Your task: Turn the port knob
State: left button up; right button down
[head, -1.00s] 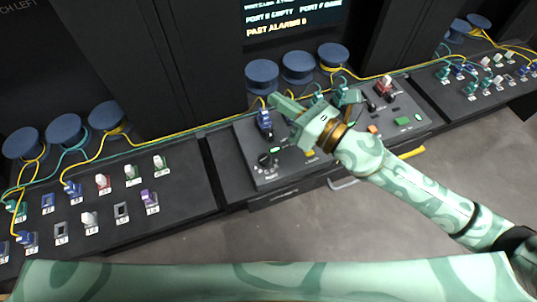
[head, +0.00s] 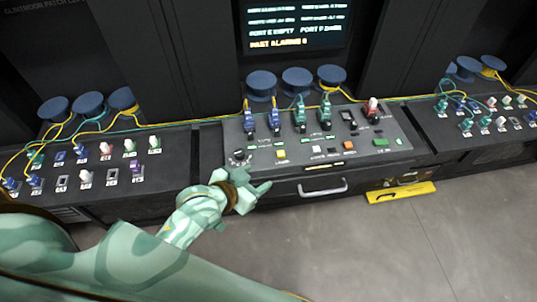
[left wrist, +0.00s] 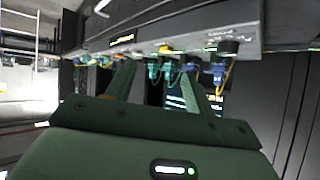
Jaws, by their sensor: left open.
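The knob (head: 239,155) is a small round black dial at the left front of the sloped middle console (head: 350,158). In the left wrist view a dark round knob (left wrist: 228,47) shows at the console's right end. My left gripper (head: 245,179) is open and empty, just in front of the console's left front edge, below the knob in the picture and apart from it. Its two fingers (left wrist: 157,73) are spread in the left wrist view with nothing between them. My right gripper is out of view.
Blue and green plugs (head: 300,118) with cables stand behind the knob, and a red plug (head: 372,112) to their right. Side panels (head: 110,170) flank the console. A drawer handle (head: 322,189) and a yellow strip (head: 400,193) lie below. A screen (head: 293,22) is behind.

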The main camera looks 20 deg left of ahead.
pick_arm(q)
jog(key=w+d+r+n+t+h, duration=0.2)
jog(key=w+r+n+t+h, duration=0.25)
jog(key=r, duration=0.55)
jog(key=w+a+r+n+t+y, duration=0.2)
jog(key=w+a+r+n+y, duration=0.45)
jog(key=n, duration=0.65)
jog(key=w+a+r+n+t+y, duration=0.3)
jog(key=a+r+n+y, duration=0.55)
jog(key=n+y, duration=0.35)
jog(key=a+f+n+g+y, duration=0.2)
jog(key=a+n+g, duration=0.3)
jog(key=n, duration=0.2)
jog(key=n+g+h+p, duration=0.1)
jog(key=n+g+h, duration=1.2)
jog(key=n+g, duration=0.25)
send_over(240, 152)
notch_tip(240, 152, down, 11)
jog(key=m, duration=0.1)
notch_tip(240, 152, down, 16)
jog(key=b, duration=0.4)
jog(key=shift+r+b, duration=0.2)
jog(key=shift+b, duration=0.2)
jog(key=shift+f, duration=0.5)
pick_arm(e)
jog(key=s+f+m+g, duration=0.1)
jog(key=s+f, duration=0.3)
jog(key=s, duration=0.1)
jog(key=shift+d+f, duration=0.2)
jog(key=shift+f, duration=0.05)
